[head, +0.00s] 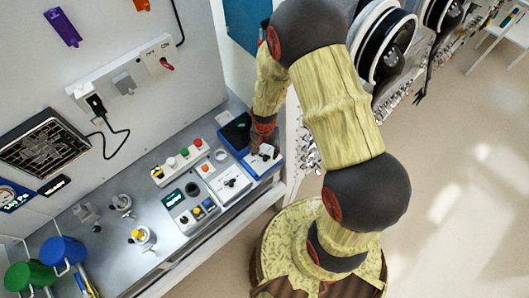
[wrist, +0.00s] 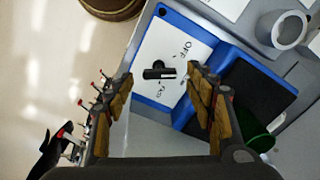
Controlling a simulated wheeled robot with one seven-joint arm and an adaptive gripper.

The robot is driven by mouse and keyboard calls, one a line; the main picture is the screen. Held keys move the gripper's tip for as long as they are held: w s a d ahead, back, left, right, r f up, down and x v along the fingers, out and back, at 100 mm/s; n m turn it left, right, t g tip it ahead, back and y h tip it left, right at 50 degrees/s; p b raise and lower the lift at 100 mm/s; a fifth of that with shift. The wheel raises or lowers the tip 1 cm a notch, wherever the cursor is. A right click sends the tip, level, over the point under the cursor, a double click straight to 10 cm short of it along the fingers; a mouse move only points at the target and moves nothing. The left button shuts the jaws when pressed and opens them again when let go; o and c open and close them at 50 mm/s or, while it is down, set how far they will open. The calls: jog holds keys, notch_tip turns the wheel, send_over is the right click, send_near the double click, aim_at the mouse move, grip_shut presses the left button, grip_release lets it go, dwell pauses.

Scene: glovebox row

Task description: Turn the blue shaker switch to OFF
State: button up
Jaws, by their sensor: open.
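The blue shaker (head: 265,167) stands at the right end of the bench in the head view, partly hidden by my gripper (head: 263,143). In the wrist view the shaker's blue rim (wrist: 165,12) frames a white panel with a black switch handle (wrist: 158,73). "OFF" is printed to the upper right of the handle, and another small label below it is hard to read. The handle lies roughly sideways in the picture; I cannot tell which label it points at. My gripper (wrist: 160,98) is open, its fingers at either side of the handle, apart from it. The shaker's dark platform (wrist: 250,92) is beside the panel.
A white switch box (head: 231,183), a control box with coloured buttons (head: 182,160) and a box with knobs (head: 192,212) stand left of the shaker. A grey ring (wrist: 289,30) is beside it. Clear floor (head: 460,170) lies right of the bench.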

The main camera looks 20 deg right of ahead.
jog(key=shift+f, duration=0.75)
jog(key=c, duration=0.3)
jog(key=c, duration=0.8)
jog(key=shift+c, duration=0.3)
jog(key=shift+n, duration=0.4)
jog(key=shift+s+n+b, duration=0.1)
jog(key=shift+n+b, duration=0.95)
jog(key=shift+n, duration=1.55)
jog(key=o, duration=1)
